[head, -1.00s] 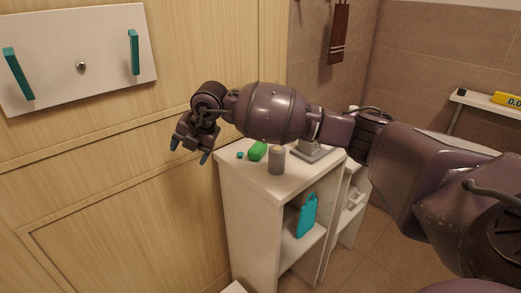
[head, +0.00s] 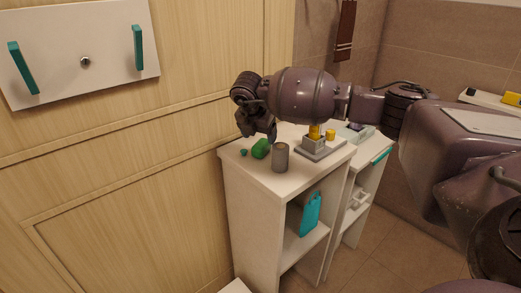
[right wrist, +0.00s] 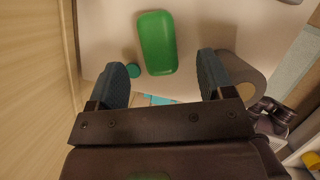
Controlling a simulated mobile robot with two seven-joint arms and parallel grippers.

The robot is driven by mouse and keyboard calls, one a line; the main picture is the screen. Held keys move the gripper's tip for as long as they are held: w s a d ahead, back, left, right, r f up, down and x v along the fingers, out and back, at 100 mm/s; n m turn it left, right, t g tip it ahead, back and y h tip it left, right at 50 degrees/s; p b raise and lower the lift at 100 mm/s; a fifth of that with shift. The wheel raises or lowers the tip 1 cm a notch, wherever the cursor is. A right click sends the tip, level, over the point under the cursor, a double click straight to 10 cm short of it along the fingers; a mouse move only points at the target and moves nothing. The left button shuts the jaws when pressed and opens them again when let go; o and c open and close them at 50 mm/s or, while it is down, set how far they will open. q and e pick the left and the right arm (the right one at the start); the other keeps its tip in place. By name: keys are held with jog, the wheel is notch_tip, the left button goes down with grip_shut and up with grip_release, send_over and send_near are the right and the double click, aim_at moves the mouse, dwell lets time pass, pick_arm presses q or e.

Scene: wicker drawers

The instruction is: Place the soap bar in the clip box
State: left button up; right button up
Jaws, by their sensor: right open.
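A green rounded bar, which looks like the soap bar (head: 261,148), lies on the white cabinet top (head: 292,183). It also shows in the right wrist view (right wrist: 157,43), just beyond the fingertips and roughly centred between them. My right gripper (head: 258,139) is open and empty, pointing down just above the bar; its two fingers also show in the right wrist view (right wrist: 161,78). I cannot tell whether they touch it. A light grey box (head: 355,132) stands on the cabinet behind, partly hidden by my arm; I cannot tell whether it is the clip box. My left gripper is out of view.
A grey cylinder (head: 280,158) stands close right of the green bar, and a small teal round piece (head: 243,153) sits left of it. A grey stand with yellow parts (head: 318,146) is behind. A teal bottle (head: 311,213) is on the shelf below. The wooden wall is close on the left.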

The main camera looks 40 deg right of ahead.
aim_at(261, 143)
jog(key=b+x, duration=0.1)
jog(key=x, duration=0.4)
jog(key=shift+f, duration=0.1)
jog(key=shift+a, duration=0.1)
jog(key=shift+c, duration=0.6)
jog(key=c, duration=1)
jog(key=shift+r, duration=0.2)
